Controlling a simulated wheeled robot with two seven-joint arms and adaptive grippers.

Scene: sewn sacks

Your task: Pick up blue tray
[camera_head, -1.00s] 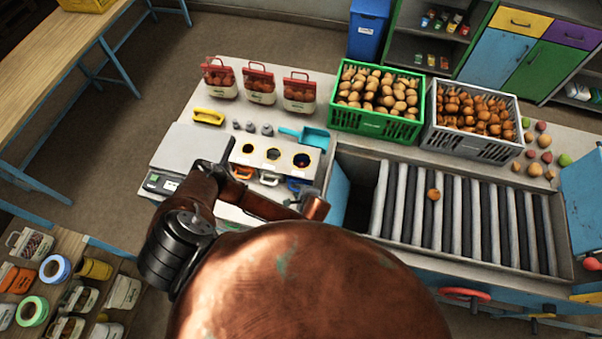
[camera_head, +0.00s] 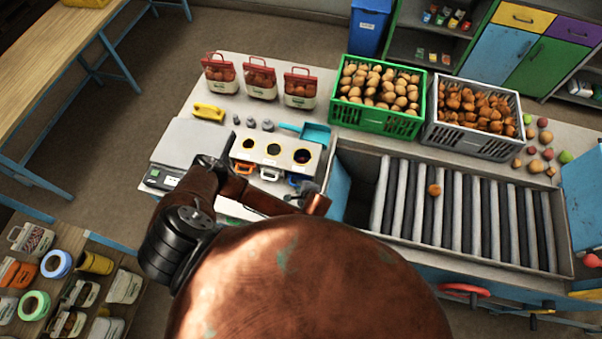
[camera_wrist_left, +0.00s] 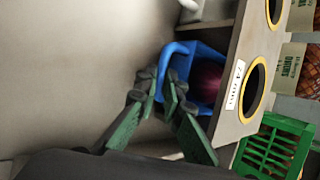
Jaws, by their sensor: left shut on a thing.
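The blue tray (camera_wrist_left: 192,62) shows in the left wrist view under the sorting box, with a dark red round item (camera_wrist_left: 208,82) inside. My left gripper (camera_wrist_left: 168,84) is shut on the tray's near edge. In the head view a little of the blue tray (camera_head: 295,181) shows at the front of the white sorting box (camera_head: 275,154), below its right hole. My left gripper (camera_head: 308,189) is beside it there, small and partly hidden by my arm. My right gripper is not in view.
An orange tray (camera_head: 243,167) and a white tray (camera_head: 269,174) sit beside the blue one under the box. A teal scoop (camera_head: 314,133) lies behind. A roller conveyor (camera_head: 460,222) stands at right, with a green crate (camera_head: 375,121) and a grey crate (camera_head: 472,140) behind it.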

